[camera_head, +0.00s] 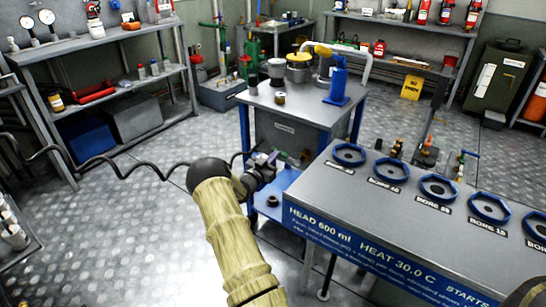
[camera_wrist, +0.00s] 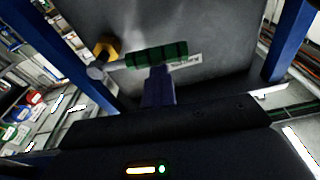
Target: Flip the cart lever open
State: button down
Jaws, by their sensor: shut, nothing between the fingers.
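The cart (camera_head: 290,110) is a grey-topped stand with blue legs in the middle of the head view. Its lever (camera_wrist: 157,54) shows in the wrist view as a dark green ribbed grip lying nearly level across the cart's grey front panel (camera_wrist: 215,30). A yellow piece and a pale metal joint (camera_wrist: 97,70) stand at its left end. My gripper (camera_wrist: 157,72) is shut and empty. Its tips overlap the lower edge of the grip; I cannot tell whether they touch. In the head view, my gripper (camera_head: 268,163) is low before the cart, and my wrist partly hides the lever area.
A bench with blue handwheels (camera_head: 437,188) stands close at the right. The cart top holds jars and a blue pump (camera_head: 338,85). Blue legs (camera_wrist: 290,40) flank the lever. A hose (camera_head: 110,160) crosses the left side. The floor (camera_head: 130,225) at left is clear.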

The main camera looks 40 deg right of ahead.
jog(key=s+a+r+p, duration=0.2)
jog(key=a+p, duration=0.1)
jog(key=a, duration=0.8)
jog(key=shift+s+p, duration=0.2)
jog(key=shift+p, duration=0.2)
jog(key=shift+w+a+r, duration=0.1)
jog(key=shift+w, duration=0.05)
